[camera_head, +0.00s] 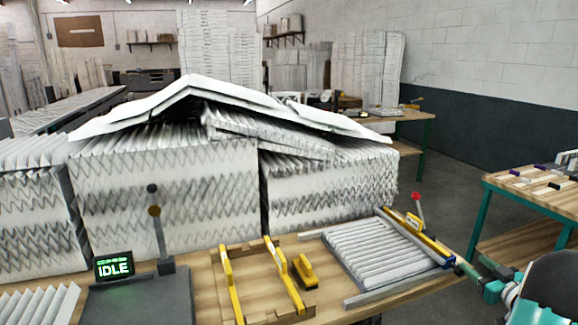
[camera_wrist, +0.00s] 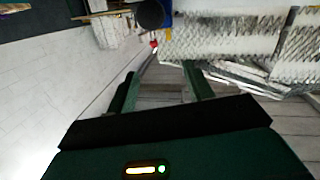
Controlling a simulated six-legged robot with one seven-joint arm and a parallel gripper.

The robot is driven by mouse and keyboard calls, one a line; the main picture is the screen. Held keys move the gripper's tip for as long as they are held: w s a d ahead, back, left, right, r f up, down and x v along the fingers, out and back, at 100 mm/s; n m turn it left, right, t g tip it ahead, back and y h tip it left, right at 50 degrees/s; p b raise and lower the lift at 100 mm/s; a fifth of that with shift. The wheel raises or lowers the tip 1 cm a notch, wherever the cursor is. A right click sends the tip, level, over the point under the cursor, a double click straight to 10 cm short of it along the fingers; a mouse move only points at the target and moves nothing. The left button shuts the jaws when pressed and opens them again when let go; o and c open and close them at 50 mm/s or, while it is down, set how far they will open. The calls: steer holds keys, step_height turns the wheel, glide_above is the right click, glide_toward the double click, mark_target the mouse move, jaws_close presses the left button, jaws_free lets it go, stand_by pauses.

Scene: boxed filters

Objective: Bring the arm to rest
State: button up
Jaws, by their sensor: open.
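My arm (camera_head: 515,292) shows at the lower right corner of the head view, teal and dark, beside the right end of the workbench (camera_head: 330,308). In the wrist view my gripper (camera_wrist: 160,74) has its two dark green fingers apart, with nothing seen between them. The wrist view is tilted, and the pleated filter stacks (camera_wrist: 225,38) show beyond the fingers.
Large pleated filter stacks (camera_head: 165,190) fill the bench's back under bent white sheets. A filter lies in a frame (camera_head: 385,250). A yellow-railed wooden jig (camera_head: 232,285) and an IDLE display (camera_head: 113,266) stand left. Another table (camera_head: 540,195) is at right, with floor between.

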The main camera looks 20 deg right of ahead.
steer(key=w+a+r+m+g+h, duration=0.2)
steer(key=w+a+r+h, duration=0.2)
steer(key=w+a+r, duration=0.6)
steer(key=s+a+r+g, duration=0.2)
steer(key=a+r+g, duration=0.15)
steer(key=a, duration=0.85)
steer(key=s+a+f+g+y, duration=0.2)
steer(key=s+a, duration=0.4)
steer(key=a, duration=0.4)
steer(key=s+a+f+n+g+y, duration=0.1)
steer(key=s+a+g+y, duration=0.1)
steer(key=s+a, duration=0.5)
steer(key=s+a+f+g+y, duration=0.2)
steer(key=s+a, duration=0.5)
steer(key=a, duration=0.7)
steer(key=shift+a+f+n, duration=0.15)
steer(key=shift+f+n, duration=0.15)
steer(key=shift+n, duration=0.1)
steer(key=c, duration=0.3)
steer(key=shift+c, duration=0.2)
steer(key=shift+d, duration=0.2)
